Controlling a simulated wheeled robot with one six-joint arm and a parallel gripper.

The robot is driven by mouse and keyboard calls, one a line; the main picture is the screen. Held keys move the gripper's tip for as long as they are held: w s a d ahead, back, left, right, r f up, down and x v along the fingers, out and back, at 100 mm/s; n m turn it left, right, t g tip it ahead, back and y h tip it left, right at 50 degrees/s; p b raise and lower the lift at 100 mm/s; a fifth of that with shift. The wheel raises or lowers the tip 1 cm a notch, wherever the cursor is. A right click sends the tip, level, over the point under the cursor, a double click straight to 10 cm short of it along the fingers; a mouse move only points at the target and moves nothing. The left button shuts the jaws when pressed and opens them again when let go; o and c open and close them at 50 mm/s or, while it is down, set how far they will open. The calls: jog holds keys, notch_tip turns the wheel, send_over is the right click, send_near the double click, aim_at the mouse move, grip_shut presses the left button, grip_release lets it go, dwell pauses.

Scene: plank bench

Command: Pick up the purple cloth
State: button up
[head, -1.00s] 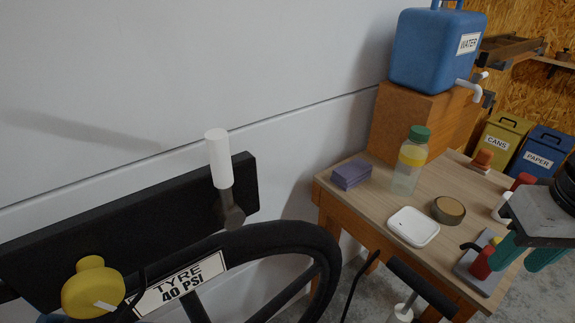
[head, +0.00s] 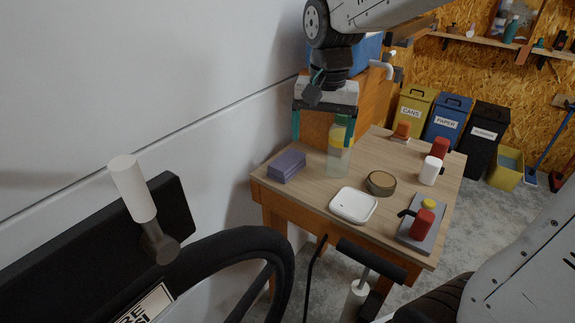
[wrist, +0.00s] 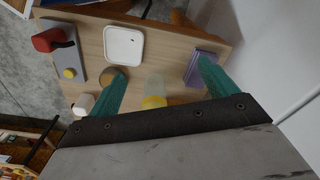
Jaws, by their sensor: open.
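The purple cloth (head: 286,166) is a folded, block-like stack lying at the left back corner of the wooden bench (head: 310,185). In the wrist view the cloth (wrist: 202,65) shows at the upper right, partly behind one teal finger. My gripper (head: 322,140) is open and empty. It hangs above the back of the bench, fingers pointing down, apart from the cloth and to its right in the head view. In the wrist view the fingers (wrist: 165,82) spread wide, with the bottle showing between them.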

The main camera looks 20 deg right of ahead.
aim_at(288, 159)
jog(key=w+f+m, duration=0.1)
jog(key=w+f, duration=0.2)
jog(key=w, duration=0.2)
jog(key=w+a+f+m, duration=0.1)
jog(key=w+f+m, duration=0.1)
jog(key=w, duration=0.3)
jog(key=w+f+m, duration=0.1)
jog(key=w+f, duration=0.4)
jog(key=shift+w+a+m+g, duration=0.25)
jog(key=shift+a+m+g, duration=0.05)
jog(key=shift+a+m, duration=0.1)
jog(key=shift+w+f, duration=0.15)
jog(key=shift+f, duration=0.25)
jog(key=f, duration=0.7)
jog(key=shift+w+d+f, duration=0.15)
jog(key=shift+w+f, duration=0.05)
jog(key=c, duration=1.1)
